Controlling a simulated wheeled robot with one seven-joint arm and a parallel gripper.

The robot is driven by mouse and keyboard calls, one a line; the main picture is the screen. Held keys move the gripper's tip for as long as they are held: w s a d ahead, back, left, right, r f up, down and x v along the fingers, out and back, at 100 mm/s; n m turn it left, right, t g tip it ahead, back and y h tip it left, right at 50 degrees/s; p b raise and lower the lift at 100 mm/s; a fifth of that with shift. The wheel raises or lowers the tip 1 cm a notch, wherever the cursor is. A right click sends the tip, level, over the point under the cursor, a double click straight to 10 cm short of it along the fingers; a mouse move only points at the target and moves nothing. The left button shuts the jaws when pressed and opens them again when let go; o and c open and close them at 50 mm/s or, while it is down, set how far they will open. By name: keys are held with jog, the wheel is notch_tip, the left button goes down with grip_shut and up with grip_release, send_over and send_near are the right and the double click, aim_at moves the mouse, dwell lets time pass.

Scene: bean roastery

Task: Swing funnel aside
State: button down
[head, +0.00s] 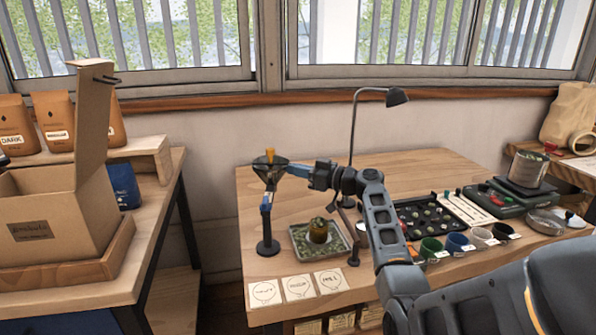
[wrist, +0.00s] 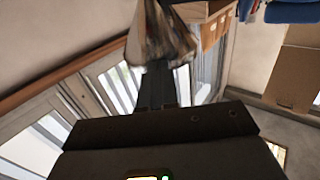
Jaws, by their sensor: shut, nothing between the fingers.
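The dark funnel (head: 268,171) sits high on a black stand (head: 267,233) near the table's left edge, with a small orange-yellow piece (head: 270,154) above it. The stand carries a blue part (head: 265,205). In the picture the funnel lies up and left of an amber-green jar (head: 318,230), which stands in a tray (head: 296,247) of greenish beans. My gripper (head: 292,170) is shut and empty, its tips at the funnel's right side; I cannot tell if they touch. In the wrist view the fingers (wrist: 157,72) point at the blurred funnel (wrist: 160,38).
A desk lamp (head: 397,97) arches behind my arm. Three cards (head: 298,286) lie at the table's front left. A black tray (head: 418,217), several cups (head: 457,243) and a scale (head: 500,200) fill the right. An open cardboard box (head: 40,215) stands on the left bench.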

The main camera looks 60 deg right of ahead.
aim_at(269, 186)
jog(key=w+y+b, duration=0.1)
jog(key=b, duration=0.2)
jog(key=w+n+y+b, duration=0.1)
jog(key=w+b, duration=0.1)
jog(key=b, duration=0.2)
jog(key=shift+w+f+n+b, duration=0.15)
jog(key=shift+w+n+b, duration=0.05)
jog(key=shift+n+b, duration=0.1)
jog(key=shift+w+r, duration=0.15)
jog(key=shift+r, duration=0.1)
